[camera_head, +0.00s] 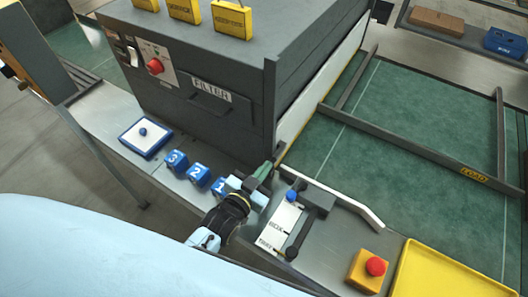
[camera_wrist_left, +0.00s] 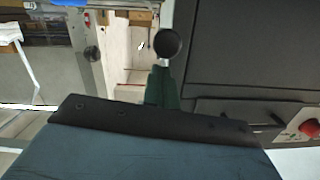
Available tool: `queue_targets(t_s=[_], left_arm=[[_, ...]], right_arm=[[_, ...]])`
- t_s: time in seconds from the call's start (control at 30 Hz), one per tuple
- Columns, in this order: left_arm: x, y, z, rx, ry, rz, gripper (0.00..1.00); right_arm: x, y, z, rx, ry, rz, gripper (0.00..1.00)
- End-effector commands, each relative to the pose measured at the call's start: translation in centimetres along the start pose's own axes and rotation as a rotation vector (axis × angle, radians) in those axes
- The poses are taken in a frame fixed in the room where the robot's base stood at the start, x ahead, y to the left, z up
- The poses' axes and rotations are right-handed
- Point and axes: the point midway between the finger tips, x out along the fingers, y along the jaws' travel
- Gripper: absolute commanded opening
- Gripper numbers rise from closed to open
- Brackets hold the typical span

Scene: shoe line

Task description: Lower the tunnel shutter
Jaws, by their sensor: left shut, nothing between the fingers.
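The tunnel (camera_head: 205,105) is a large dark grey housing over the green belt. A white panel, which looks like the shutter (camera_head: 318,92), runs along its right-hand opening; I cannot tell how far down it is. My left gripper (camera_head: 264,170) is by the tunnel's near right corner, with its green fingers shut and empty. In the left wrist view the gripper's fingers (camera_wrist_left: 165,90) point at a black ball knob (camera_wrist_left: 169,44) on a short pale stem. The knob appears just beyond the fingertips; whether they touch is unclear. My right gripper is not in view.
Blue numbered blocks (camera_head: 199,174) and a white-and-blue pad (camera_head: 146,137) lie left of the gripper. A labelled panel with a blue-knobbed lever (camera_head: 291,196) stands close on its right. An orange box with a red button (camera_head: 375,267) and a yellow tray (camera_head: 445,268) are farther right.

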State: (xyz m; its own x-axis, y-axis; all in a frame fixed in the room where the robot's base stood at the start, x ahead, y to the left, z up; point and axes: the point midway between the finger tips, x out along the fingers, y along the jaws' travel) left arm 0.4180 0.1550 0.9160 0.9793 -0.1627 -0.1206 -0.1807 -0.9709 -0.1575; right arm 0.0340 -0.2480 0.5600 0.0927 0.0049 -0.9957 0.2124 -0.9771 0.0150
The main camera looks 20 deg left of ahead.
Motion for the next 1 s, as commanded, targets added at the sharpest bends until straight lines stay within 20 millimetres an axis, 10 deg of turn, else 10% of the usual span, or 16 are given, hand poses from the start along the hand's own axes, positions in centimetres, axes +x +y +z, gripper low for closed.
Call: queue_targets(t_s=[0.2,0.6,1.0], left_arm=[[-0.5,0.1,-3.8,-0.001,0.014,0.002,0.00],[-8.7,0.2,-2.9,-0.001,0.015,0.002,0.00],[-10.3,0.1,-3.0,-0.001,0.019,0.002,0.00]], right_arm=[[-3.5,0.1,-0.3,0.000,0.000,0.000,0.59],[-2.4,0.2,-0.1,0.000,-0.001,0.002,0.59],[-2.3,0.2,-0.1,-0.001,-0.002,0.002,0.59]])
